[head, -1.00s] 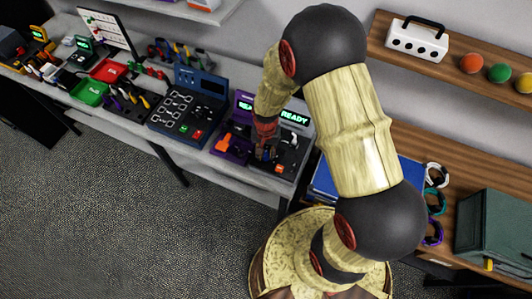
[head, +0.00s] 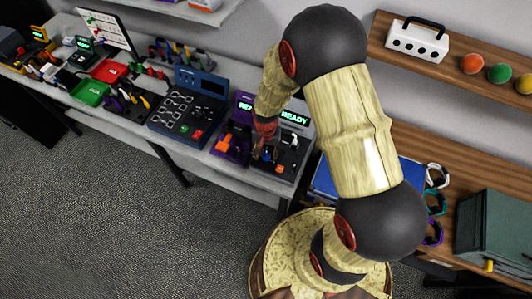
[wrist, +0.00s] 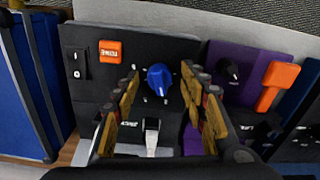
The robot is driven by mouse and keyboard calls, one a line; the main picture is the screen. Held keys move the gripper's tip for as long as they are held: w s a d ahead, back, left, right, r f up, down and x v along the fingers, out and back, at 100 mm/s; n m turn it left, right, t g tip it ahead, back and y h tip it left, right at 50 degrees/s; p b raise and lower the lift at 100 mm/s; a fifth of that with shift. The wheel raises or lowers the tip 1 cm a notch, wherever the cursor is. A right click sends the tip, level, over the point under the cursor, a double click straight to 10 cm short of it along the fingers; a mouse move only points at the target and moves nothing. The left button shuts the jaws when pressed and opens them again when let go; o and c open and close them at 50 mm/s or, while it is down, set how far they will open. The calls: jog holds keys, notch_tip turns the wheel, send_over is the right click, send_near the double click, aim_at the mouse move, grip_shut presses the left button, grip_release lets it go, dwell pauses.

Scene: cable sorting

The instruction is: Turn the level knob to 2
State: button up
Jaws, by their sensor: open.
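A blue knob (wrist: 160,78) with a pointed grip stands on a dark control panel (wrist: 92,82) in the wrist view, with small pale marks around it. My gripper (wrist: 160,72) is open, with one finger to the left of the blue knob and one to its right. Both fingers look clear of it, with gaps at the sides. I cannot read the knob's setting or a name for it. In the head view my gripper (head: 262,151) hangs over the right-hand device with a green READY display (head: 294,117).
The dark panel also carries a rocker switch (wrist: 77,63), an orange button (wrist: 110,52) and a pale lever (wrist: 152,136) between my fingers. A purple panel (wrist: 258,53) beside it has a black knob (wrist: 228,69) and an orange lever (wrist: 275,84). A blue device (head: 188,105) stands farther left.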

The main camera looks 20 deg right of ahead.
aim_at(266, 155)
jog(key=shift+r, duration=0.1)
notch_tip(266, 155, up, 12)
dwell(0.6)
dwell(0.5)
jog(key=s+r+n+t+b, duration=0.5)
jog(key=s+r+n+b, duration=0.2)
jog(key=s+r+b, duration=0.5)
jog(key=s+r, duration=0.2)
jog(key=s, duration=0.1)
jog(key=shift+s+r+t+b, duration=0.25)
jog(key=shift+s+t+b, duration=0.05)
jog(key=shift+s, duration=0.05)
